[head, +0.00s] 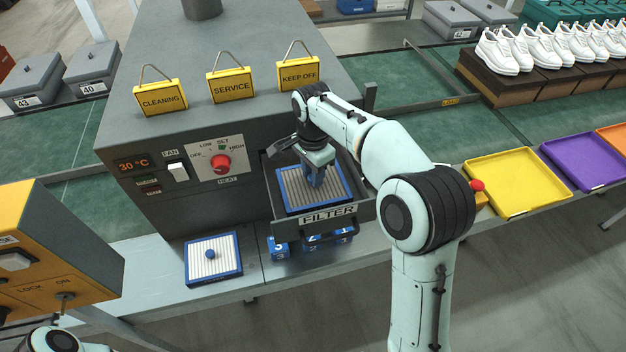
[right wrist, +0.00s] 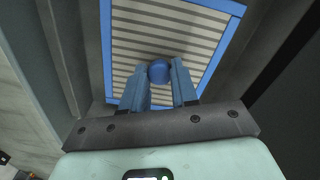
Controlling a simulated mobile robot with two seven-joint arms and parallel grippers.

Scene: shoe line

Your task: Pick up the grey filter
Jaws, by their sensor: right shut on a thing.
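The grey filter (head: 334,193), a ribbed grey panel with a blue frame, lies in the open drawer labelled FILTER (head: 328,216). In the right wrist view its grey-striped face (right wrist: 170,25) and blue round knob (right wrist: 159,71) show. My right gripper (head: 314,182) is over the filter, its blue fingers shut on the knob; the fingers also show in the right wrist view (right wrist: 159,80). The filter still appears to be within the drawer walls. A second, white-ribbed filter (head: 213,266) with a blue frame and knob lies on the bench to the left. My left gripper is out of view.
A yellow lock box (head: 45,262) stands at left. A yellow tray (head: 515,183) is at right.

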